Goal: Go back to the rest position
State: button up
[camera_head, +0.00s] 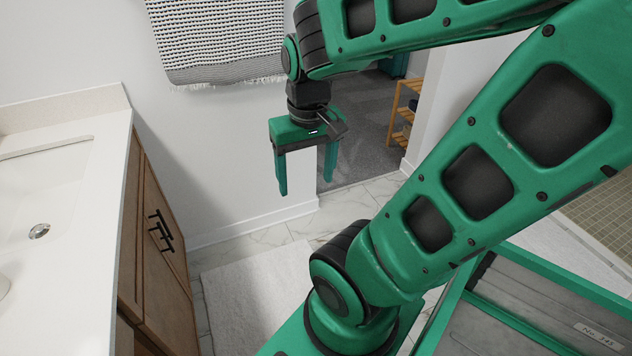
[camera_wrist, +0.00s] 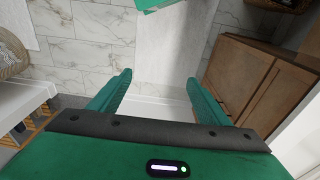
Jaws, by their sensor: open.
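My gripper (camera_head: 306,186) hangs from my folded green arm in the upper middle of the head view, fingers pointing down. Its two fingers are apart, with nothing between them. It is in the air in front of the white wall, to the right of the wooden cabinet. In the wrist view my gripper (camera_wrist: 158,90) also shows open and empty, above a white baseboard and tiled floor.
A white sink counter (camera_head: 75,220) on a wooden cabinet (camera_head: 155,240) stands at the left. A striped towel (camera_head: 225,45) hangs on the wall. A pale rug (camera_head: 250,290) lies on marble tile. A doorway shows a wooden shelf (camera_head: 400,110). The cabinet also shows in the wrist view (camera_wrist: 240,75).

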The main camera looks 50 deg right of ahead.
jog(key=shift+m+g+y, duration=0.4)
jog(key=shift+m, duration=0.1)
jog(key=s, duration=0.4)
jog(key=shift+s+a+r, duration=0.1)
jog(key=shift+s+r, duration=0.1)
jog(key=shift+r, duration=0.1)
dwell(0.4)
